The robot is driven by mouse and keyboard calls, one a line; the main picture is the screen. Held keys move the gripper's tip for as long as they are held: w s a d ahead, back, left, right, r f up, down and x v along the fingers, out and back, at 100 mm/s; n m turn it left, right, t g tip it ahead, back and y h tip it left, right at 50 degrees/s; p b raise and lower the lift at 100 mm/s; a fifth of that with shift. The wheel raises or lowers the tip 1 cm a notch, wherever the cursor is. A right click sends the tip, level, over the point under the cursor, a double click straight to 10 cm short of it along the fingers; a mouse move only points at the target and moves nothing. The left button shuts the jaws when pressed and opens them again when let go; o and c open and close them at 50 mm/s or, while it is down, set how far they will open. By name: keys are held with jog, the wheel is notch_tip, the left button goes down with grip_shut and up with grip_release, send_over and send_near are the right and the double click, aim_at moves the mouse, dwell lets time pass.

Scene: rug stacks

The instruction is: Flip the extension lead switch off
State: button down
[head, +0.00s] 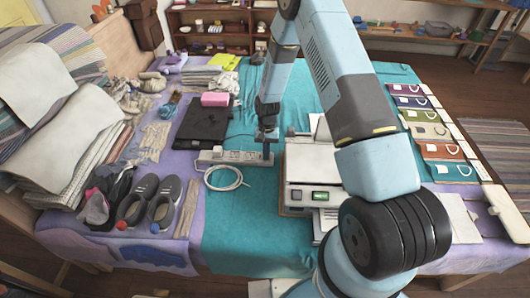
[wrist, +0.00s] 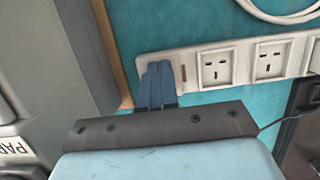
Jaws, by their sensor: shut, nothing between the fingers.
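The white extension lead (head: 228,156) lies on the teal cloth in the head view, with a row of sockets along it. The wrist view shows its socket strip (wrist: 235,64) running across the upper half. My gripper (head: 268,156) is at the strip's right end in the head view. In the wrist view its blue fingers (wrist: 156,68) are together and empty, in front of the strip's left end. A small brownish mark (wrist: 183,73), possibly the switch or a light, shows just right of the fingers. The fingers hide part of the strip's end; contact cannot be told.
A white and grey machine with a green display (head: 320,196) stands close right of the lead. The lead's white cable (head: 224,178) lies coiled in front. A black flat case (head: 205,122) lies behind, with shoes (head: 163,200) to the left.

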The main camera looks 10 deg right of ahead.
jog(key=shift+w, duration=0.1)
jog(key=shift+w+d+r, duration=0.15)
jog(key=shift+w+r, duration=0.05)
jog(key=shift+w, duration=0.4)
jog(key=shift+r, duration=0.15)
notch_tip(320, 180, up, 14)
jog(key=shift+w+f, duration=0.2)
jog(key=shift+w, duration=0.1)
dwell(0.6)
